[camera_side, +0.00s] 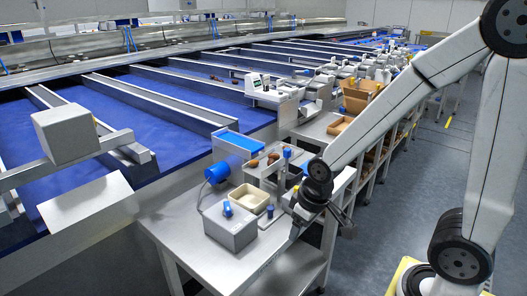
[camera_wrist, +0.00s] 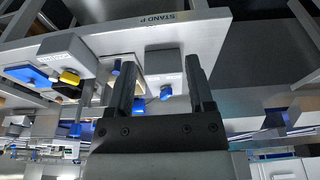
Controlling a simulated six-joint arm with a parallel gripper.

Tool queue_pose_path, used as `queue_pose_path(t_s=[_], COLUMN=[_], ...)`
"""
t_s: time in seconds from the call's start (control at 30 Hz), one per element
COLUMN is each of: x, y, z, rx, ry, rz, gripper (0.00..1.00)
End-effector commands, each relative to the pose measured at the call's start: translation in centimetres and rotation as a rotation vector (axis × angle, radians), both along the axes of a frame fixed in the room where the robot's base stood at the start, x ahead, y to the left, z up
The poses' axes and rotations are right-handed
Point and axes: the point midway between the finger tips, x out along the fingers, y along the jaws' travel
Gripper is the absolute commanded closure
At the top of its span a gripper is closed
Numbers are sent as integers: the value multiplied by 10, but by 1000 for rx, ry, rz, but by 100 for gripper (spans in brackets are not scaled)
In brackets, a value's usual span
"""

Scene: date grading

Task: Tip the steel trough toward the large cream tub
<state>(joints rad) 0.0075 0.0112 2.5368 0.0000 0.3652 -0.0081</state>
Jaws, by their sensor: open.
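The steel trough (camera_side: 262,174) is a shallow grey tray on the small steel table, with brown dates (camera_side: 273,157) at its far end. It looks roughly level. The large cream tub (camera_side: 249,197) stands in front of it, open at the top. My gripper (camera_wrist: 159,64) is open, with nothing between its two black fingers in the wrist view. In the side view it is at the right of the tub and trough, near the table's right edge, apart from both. I cannot make out the trough clearly in the wrist view.
A grey box (camera_side: 231,228) with a blue knob stands at the front of the table, beside the tub. A blue cylinder (camera_side: 221,171) lies behind it. The table's front left (camera_side: 180,225) is clear. Long blue belts (camera_side: 90,185) run along the left.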

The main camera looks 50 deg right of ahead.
Motion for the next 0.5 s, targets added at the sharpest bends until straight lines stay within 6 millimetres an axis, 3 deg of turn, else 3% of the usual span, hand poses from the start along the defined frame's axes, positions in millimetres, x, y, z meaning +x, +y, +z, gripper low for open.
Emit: queue_pose_path(t_s=[0.27,0.5], x=[44,96], y=[-19,-52], z=[13,31], rx=[-10,-20], ry=[26,66], rz=[-5,-7], gripper=[32,32])
